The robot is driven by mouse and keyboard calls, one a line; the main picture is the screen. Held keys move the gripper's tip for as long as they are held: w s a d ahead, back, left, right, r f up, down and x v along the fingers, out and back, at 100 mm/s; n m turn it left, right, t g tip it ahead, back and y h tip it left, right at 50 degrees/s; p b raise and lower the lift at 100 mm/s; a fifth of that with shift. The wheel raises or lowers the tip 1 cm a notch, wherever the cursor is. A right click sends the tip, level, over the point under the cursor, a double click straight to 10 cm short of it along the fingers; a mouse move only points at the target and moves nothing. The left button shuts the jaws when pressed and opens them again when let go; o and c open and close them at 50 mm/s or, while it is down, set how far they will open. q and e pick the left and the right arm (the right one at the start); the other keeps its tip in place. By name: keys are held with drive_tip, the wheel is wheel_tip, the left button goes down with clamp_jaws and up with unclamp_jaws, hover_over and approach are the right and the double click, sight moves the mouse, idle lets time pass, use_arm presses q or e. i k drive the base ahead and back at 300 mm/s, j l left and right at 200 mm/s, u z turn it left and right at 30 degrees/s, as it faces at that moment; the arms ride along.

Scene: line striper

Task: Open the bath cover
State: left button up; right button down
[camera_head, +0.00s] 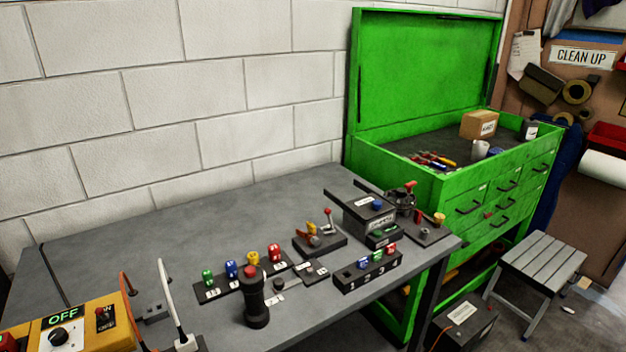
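No part is clearly marked as the bath. The likeliest is a dark box (369,223) at the back right of the grey bench, with a pale label on its front. A flat dark plate with a small white label and a blue knob (377,204) lies on its top, so the box looks covered; the inside is hidden. Dark rails run back from it. Neither of my grippers is in view.
The grey bench (150,220) is clear at the back left. Near its front are a rack of coloured pieces (240,271), a dark upright post (255,300), a numbered block (367,272) and a yellow OFF box (100,335). A green tool chest (400,170) stands open at right.

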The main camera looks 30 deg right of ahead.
sight(370, 206)
drive_tip(key=z, duration=1.2)
